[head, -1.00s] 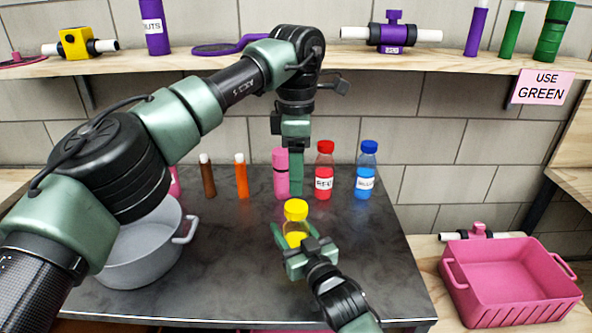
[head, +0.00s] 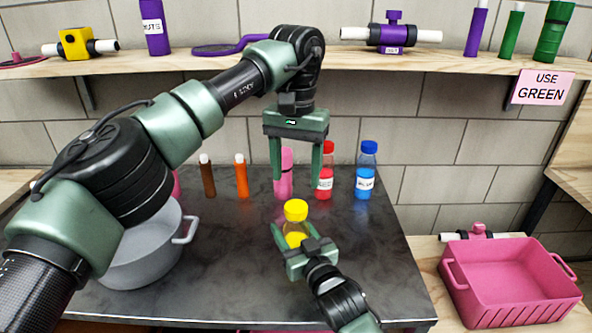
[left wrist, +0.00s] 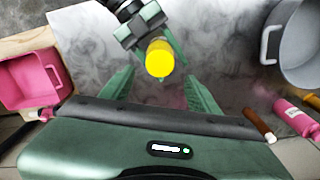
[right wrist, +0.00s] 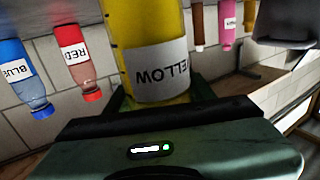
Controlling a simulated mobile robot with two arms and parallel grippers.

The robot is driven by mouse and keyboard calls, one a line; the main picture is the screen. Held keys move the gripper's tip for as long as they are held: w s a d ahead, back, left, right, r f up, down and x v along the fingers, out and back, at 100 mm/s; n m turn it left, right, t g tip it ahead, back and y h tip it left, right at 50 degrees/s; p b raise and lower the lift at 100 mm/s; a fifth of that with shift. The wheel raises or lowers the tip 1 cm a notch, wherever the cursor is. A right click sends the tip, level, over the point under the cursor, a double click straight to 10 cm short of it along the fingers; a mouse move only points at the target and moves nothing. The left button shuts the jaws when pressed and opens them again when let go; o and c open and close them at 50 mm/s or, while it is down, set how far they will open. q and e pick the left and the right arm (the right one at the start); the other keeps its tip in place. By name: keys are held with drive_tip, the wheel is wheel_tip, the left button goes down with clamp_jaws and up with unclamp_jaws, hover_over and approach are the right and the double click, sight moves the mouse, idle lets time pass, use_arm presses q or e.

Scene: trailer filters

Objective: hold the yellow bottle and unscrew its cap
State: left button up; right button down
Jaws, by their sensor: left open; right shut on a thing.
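The yellow bottle (head: 296,232) stands upright on the dark table, with its yellow cap (head: 296,210) on top. My right gripper (head: 295,246) is shut on the bottle's body from the front. In the right wrist view the bottle's white label (right wrist: 158,74) reads YELLOW, upside down. My left gripper (head: 297,180) is open and empty, fingers pointing down, above and behind the cap. In the left wrist view the yellow cap (left wrist: 159,58) shows beyond the spread fingers, roughly centred between them and apart from them.
Behind stand a pink bottle (head: 284,185), a red bottle (head: 324,184) and a blue bottle (head: 366,172). Brown (head: 207,178) and orange (head: 241,178) tubes stand further left. A grey pot (head: 140,250) is at left, a pink basket (head: 510,285) at right. The table right of the bottle is clear.

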sight(296, 206)
use_arm(q)
drive_tip(key=shift+f+m, duration=0.3)
drive_tip(key=shift+f, duration=0.05)
wheel_tip(296, 206, down, 7)
drive_tip(key=shift+f, duration=0.15)
